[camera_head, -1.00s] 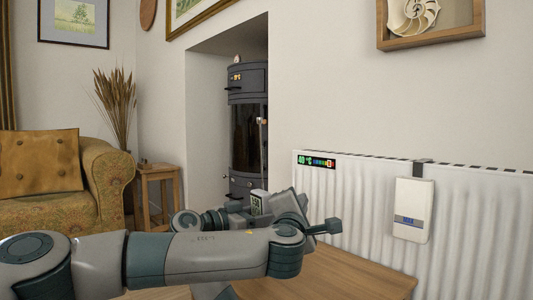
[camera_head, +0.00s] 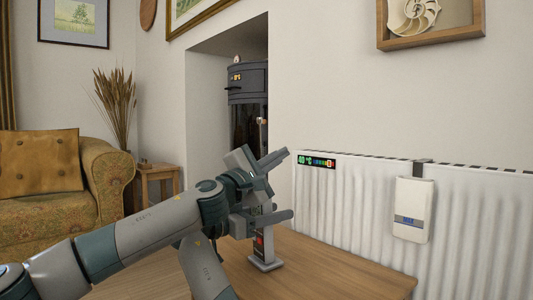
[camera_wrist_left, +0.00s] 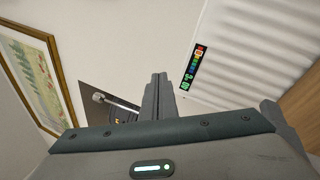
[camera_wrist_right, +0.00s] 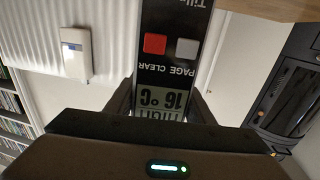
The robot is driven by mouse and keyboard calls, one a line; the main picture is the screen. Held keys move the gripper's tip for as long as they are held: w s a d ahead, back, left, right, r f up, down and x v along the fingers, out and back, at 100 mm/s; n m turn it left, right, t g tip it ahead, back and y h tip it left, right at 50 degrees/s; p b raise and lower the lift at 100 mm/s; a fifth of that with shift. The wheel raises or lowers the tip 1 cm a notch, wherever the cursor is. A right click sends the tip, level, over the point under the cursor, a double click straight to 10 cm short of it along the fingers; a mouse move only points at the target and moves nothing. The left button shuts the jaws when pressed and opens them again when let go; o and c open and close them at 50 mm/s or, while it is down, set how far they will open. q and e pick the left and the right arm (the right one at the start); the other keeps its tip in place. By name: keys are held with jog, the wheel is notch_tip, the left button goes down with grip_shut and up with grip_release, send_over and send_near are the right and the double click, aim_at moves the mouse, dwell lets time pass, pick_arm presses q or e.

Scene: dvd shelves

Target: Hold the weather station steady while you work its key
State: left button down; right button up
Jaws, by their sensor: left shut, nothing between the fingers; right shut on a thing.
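The weather station (camera_head: 259,243) is a dark upright unit on a grey base, standing on the wooden table (camera_head: 340,275). My left gripper (camera_head: 280,157) is shut and empty, above the right gripper and the station. Its closed fingers also show in the left wrist view (camera_wrist_left: 158,93).
A white radiator (camera_head: 370,215) stands behind the table, with a colour temperature strip (camera_head: 316,161) and a hanging white device (camera_head: 412,210). A dark stove (camera_head: 247,85) sits in the alcove. The table's right part is clear.

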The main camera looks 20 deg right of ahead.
pick_arm(q)
jog(key=shift+w+a+r+m+g+h, duration=0.2)
jog(key=shift+a+m+g, duration=0.1)
jog(key=shift+a, duration=0.2)
jog(key=shift+w+a+r+m+g+h, duration=0.1)
jog(key=shift+w+a+m+g+h, duration=0.15)
jog(key=shift+a, duration=0.2)
jog(key=shift+w+a+r+m+g+h, duration=0.15)
jog(key=shift+w+a+m+g, duration=0.15)
jog(key=shift+a, duration=0.2)
pick_arm(e)
jog(key=shift+f, duration=0.1)
pick_arm(q)
jog(key=shift+s, duration=0.1)
jog(key=shift+f, duration=0.1)
jog(key=shift+s+a+f, duration=0.4)
jog(key=shift+a+f, duration=0.15)
jog(key=shift+a, duration=0.15)
jog(key=shift+s+a+f, duration=0.4)
jog(key=shift+a+f, duration=0.2)
jog(key=shift+a, duration=0.05)
jog(key=shift+s+a+f, duration=0.4)
jog(key=shift+a+f, duration=0.15)
jog(key=shift+a, duration=0.15)
pick_arm(e)
jog(key=o, duration=1.4)
jog(key=shift+o, duration=0.2)
jog(key=shift+a, duration=0.15)
